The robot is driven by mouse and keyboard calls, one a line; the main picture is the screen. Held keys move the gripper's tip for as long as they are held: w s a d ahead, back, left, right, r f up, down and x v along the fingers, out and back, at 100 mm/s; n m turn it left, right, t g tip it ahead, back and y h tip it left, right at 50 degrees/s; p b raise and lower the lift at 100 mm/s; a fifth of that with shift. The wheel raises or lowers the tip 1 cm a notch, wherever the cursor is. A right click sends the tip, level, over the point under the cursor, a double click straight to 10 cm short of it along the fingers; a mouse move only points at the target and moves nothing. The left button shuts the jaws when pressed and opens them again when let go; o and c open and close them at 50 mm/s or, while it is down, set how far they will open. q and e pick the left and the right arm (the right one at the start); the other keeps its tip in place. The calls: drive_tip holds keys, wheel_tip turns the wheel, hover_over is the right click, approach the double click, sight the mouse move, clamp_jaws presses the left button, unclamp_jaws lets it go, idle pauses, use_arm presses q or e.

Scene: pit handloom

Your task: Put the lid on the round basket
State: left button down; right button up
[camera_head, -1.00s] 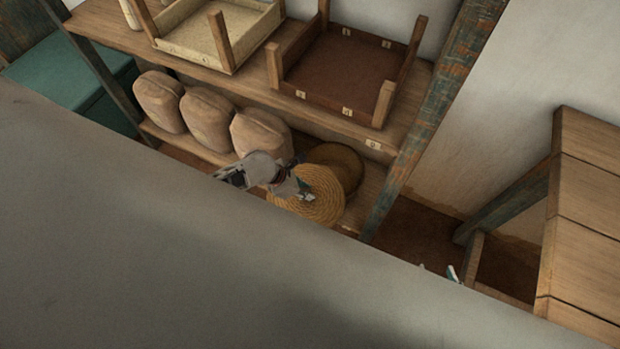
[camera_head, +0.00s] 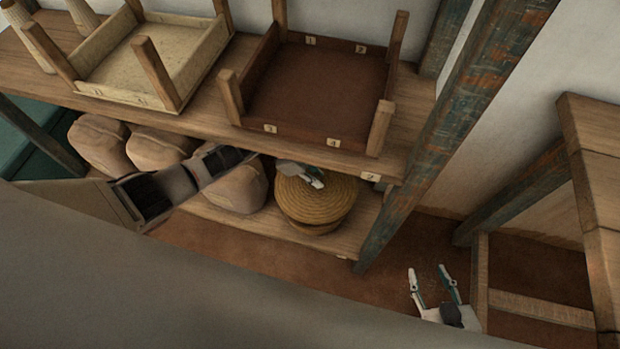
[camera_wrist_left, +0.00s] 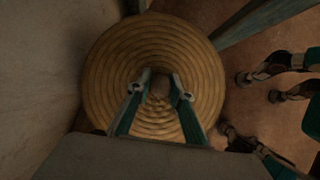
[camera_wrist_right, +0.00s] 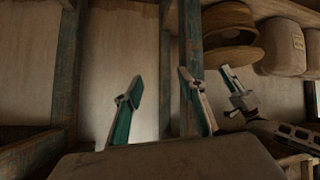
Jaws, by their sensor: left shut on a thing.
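The round coiled straw lid (camera_head: 330,208) is over the round basket (camera_head: 308,229) on the lower shelf, and most of the basket is hidden beneath it. My left gripper (camera_head: 316,182) is shut on the middle of the lid. In the left wrist view the fingers (camera_wrist_left: 160,92) close on the lid's centre (camera_wrist_left: 110,75). The right wrist view looks upside down and shows the lid (camera_wrist_right: 232,56) and basket (camera_wrist_right: 226,18) with a dark band between them; I cannot tell if they touch. My right gripper (camera_head: 433,288) is open and empty, low at the right.
Sacks (camera_head: 240,190) stand left of the basket. The upper shelf (camera_head: 215,120) with two upturned frames, one pale (camera_head: 140,75) and one brown (camera_head: 315,90), is close above. A worn post (camera_head: 415,165) stands to the right, with a wooden bench (camera_head: 590,150) beyond.

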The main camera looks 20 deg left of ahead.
use_arm(q)
drive_tip(key=shift+w+f, duration=0.15)
drive_tip(key=shift+f+b, duration=0.25)
drive_tip(key=shift+b, duration=0.15)
drive_tip(key=f, duration=0.1)
drive_tip(key=b, duration=0.1)
drive_tip(key=f+b, duration=0.1)
drive_tip(key=shift+s+f, duration=0.25)
drive_tip(key=shift+f, duration=0.1)
drive_tip(key=shift+f+b, duration=0.65)
drive_tip(key=shift+f, duration=0.1)
drive_tip(key=shift+w+f, duration=0.1)
drive_tip(key=shift+w, duration=0.05)
drive_tip(key=shift+w+f, duration=0.1)
drive_tip(key=shift+f, duration=0.45)
use_arm(e)
drive_tip(key=shift+w+a+f+y, duration=0.15)
drive_tip(key=shift+w+a, duration=0.05)
drive_tip(key=shift+a, duration=0.2)
drive_tip(key=shift+w+a+f+y, duration=0.1)
drive_tip(key=shift+w+a+y, duration=0.05)
drive_tip(key=shift+a, duration=0.25)
use_arm(q)
drive_tip(key=shift+r+p, duration=0.1)
drive_tip(key=shift+p, duration=0.25)
use_arm(e)
drive_tip(key=shift+w+r, duration=0.25)
drive_tip(key=shift+r, duration=0.2)
drive_tip(key=shift+w+r, duration=0.2)
drive_tip(key=shift+r, duration=0.25)
